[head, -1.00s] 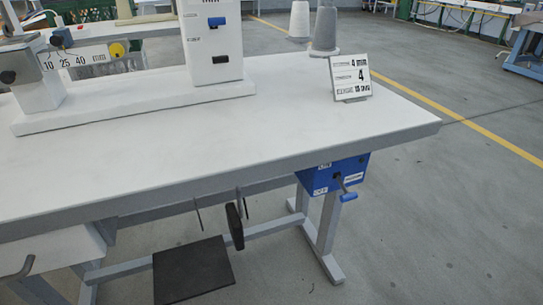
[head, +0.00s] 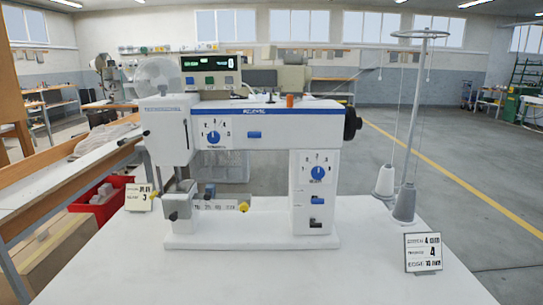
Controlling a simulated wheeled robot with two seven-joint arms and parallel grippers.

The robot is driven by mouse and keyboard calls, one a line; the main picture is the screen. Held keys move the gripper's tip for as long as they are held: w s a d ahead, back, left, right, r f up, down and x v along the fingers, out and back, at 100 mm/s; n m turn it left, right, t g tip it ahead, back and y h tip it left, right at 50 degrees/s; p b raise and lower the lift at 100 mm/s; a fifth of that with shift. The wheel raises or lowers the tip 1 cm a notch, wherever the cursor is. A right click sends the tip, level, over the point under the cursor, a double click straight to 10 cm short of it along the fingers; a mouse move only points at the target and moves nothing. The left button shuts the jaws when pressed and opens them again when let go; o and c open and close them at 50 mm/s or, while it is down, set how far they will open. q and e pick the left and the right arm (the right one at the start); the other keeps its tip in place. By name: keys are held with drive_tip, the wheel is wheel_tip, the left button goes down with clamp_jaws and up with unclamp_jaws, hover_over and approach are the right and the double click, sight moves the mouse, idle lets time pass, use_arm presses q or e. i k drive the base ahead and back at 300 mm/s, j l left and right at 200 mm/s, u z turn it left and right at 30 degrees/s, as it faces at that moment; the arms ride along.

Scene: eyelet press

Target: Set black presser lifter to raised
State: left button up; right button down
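A white sewing machine (head: 265,150) stands on the white table (head: 270,275). I cannot tell for sure which part is the black presser lifter. A small black lever (head: 147,133) sticks out at the left side of the machine's head. A black part (head: 173,215) is at the front of the left arm end below, and a black switch (head: 316,224) is low on the right column. Their exact positions are too small to read. Neither of my grippers is in view.
Two thread cones (head: 404,203) and a tall thread stand (head: 414,120) are at the right. A sign card (head: 422,252) stands at the front right, another (head: 139,197) at the left. A red bin (head: 101,203) is beyond the left edge. The front tabletop is clear.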

sight(124, 140)
drive_tip(key=j, duration=0.6)
drive_tip(key=k+j+z, duration=0.15)
drive_tip(key=j, duration=1.05)
drive_tip(key=k+j+z, duration=0.1)
drive_tip(key=j, duration=0.45)
drive_tip(key=k+j+z, duration=0.1)
drive_tip(key=j, duration=0.5)
